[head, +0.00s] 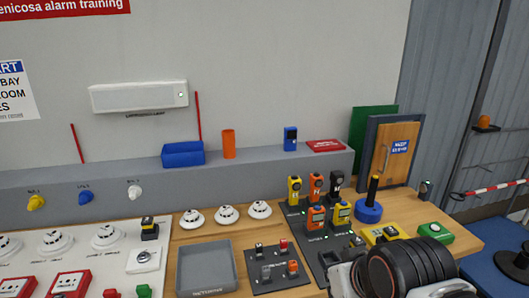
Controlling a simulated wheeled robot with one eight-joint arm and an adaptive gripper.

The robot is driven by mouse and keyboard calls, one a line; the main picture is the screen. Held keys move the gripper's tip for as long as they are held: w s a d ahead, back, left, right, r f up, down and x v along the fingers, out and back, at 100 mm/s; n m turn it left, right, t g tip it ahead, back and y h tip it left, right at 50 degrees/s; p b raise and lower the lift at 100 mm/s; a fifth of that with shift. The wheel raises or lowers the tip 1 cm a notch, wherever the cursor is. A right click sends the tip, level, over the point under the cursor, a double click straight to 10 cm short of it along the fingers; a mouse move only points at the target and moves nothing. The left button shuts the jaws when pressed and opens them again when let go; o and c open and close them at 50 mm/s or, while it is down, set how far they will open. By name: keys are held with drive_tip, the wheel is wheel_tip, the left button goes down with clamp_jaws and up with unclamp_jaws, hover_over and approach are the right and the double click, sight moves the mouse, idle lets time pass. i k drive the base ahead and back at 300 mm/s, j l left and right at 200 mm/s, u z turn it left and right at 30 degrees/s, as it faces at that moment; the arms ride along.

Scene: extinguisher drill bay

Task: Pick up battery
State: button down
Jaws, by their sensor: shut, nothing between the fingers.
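I cannot tell for certain which item is the battery. A dark board (283,281) on the wooden bench holds several small blocks, among them an orange one (292,267) and a grey one (266,273); their labels are too small to read. A second dark board to its right carries handheld devices: a yellow one (294,189), an orange one (316,186) and a black one (336,187) at the back, with an orange (316,217) and a yellow one (341,213) in front. My arm fills the lower right; my gripper's fingers do not show.
An empty grey tray (207,288) lies left of the small blocks. White round detectors (227,214) stand behind it. A blue base with a black stick (369,211), a yellow box (380,233) and a green box (435,232) stand right. A blue bin (183,154) sits on the ledge.

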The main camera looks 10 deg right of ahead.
sight(389, 234)
drive_tip(key=z, duration=0.9)
drive_tip(key=i+l, duration=0.1)
drive_tip(key=i, duration=0.3)
drive_tip(key=j+z, duration=0.45)
drive_tip(key=j, duration=0.4)
